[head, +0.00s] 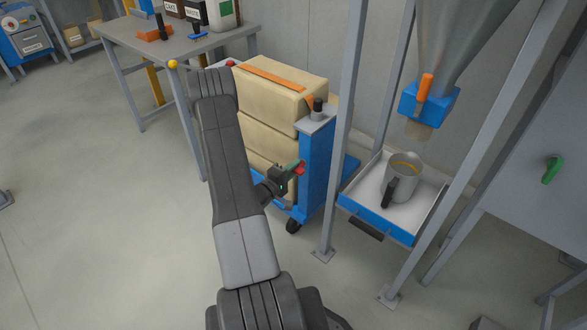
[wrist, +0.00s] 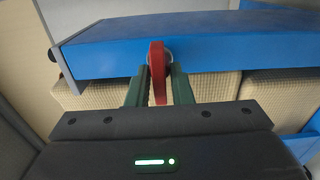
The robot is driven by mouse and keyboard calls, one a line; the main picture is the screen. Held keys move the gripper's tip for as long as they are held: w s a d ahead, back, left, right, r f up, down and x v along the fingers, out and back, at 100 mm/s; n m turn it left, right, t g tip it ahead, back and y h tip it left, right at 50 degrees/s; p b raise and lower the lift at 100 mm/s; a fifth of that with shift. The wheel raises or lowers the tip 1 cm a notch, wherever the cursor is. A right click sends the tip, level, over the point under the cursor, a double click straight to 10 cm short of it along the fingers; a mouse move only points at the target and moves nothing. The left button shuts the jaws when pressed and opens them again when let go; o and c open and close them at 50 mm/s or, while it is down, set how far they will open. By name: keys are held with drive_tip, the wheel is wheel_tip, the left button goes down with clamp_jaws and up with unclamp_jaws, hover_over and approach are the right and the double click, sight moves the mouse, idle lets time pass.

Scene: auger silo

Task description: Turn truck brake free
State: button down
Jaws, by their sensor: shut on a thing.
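The truck is a blue hand truck (head: 317,160) loaded with stacked tan sacks, standing beside the silo frame in the head view. Its brake is a small red lever (head: 300,168) on the blue upright. In the wrist view the red lever (wrist: 157,72) stands upright across the blue column (wrist: 220,45). My gripper (head: 291,169) reaches in from the left, and its green fingers (wrist: 159,88) are shut on the red lever, one on each side.
Silo frame legs (head: 345,120) stand close right of the truck. A tray (head: 375,215) there holds a metal jug (head: 404,178) under the orange-handled outlet (head: 425,88).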

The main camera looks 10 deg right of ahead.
drive_tip(key=c, duration=1.5)
unclamp_jaws()
drive_tip(key=shift+a, duration=0.1)
drive_tip(key=p+v, duration=0.2)
drive_tip(key=v, duration=1.1)
drive_tip(key=shift+s+a, duration=0.2)
drive_tip(key=shift+s, duration=0.05)
drive_tip(key=shift+w, duration=0.1)
drive_tip(key=b+x, duration=0.2)
drive_tip(key=x, duration=1.1)
drive_tip(key=shift+w+d, duration=0.2)
drive_tip(key=shift+d, duration=0.1)
